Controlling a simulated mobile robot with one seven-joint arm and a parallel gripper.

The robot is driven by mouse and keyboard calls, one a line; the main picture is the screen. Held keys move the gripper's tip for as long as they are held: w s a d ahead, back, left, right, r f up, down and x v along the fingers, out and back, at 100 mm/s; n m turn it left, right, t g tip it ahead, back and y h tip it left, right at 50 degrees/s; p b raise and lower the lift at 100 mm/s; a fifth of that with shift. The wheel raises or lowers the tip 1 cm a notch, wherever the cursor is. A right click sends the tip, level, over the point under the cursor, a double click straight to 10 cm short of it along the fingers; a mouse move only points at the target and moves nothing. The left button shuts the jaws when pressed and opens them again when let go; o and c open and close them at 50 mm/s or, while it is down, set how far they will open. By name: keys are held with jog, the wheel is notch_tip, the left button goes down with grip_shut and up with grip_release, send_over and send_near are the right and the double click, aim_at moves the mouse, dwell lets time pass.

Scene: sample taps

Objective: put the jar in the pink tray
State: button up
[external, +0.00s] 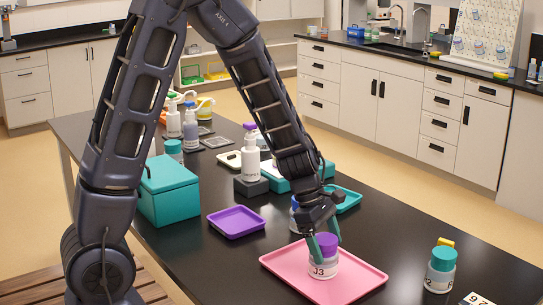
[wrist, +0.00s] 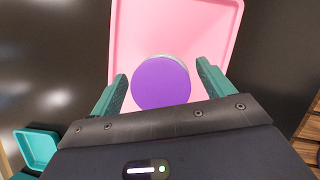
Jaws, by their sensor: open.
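The jar (external: 323,262), with a purple lid and a label reading J3, stands upright on the pink tray (external: 365,283). In the wrist view its round purple lid (wrist: 160,82) shows from above, with the pink tray (wrist: 210,28) around it. My gripper (external: 325,245) is at lid height over the tray. In the wrist view my gripper (wrist: 160,85) is open, with one teal finger on each side of the lid. A small gap shows beside the fingers, so they look apart from the jar.
A teal-lidded jar (external: 440,270) stands right of the tray. A purple tray (external: 236,222) lies to the left, near a teal box (external: 168,190). A white pump bottle (external: 250,160) and several other items stand behind. Black tabletop is clear between the pink and purple trays.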

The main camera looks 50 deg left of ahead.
jog(key=v, duration=1.1)
jog(key=s+a+r+m+t+y, duration=0.1)
jog(key=s+a+r+m+y, duration=0.1)
jog(key=s+r+m, duration=0.6)
jog(key=s+a+r+m+t+y, duration=0.1)
jog(key=s+a+r+m+y, duration=0.1)
jog(key=s+r+m, duration=0.7)
jog(key=s+m, duration=0.5)
jog(key=s, duration=0.3)
jog(key=shift+a+m+t, duration=0.25)
jog(key=shift+m+t, duration=0.05)
jog(key=shift+t, duration=0.1)
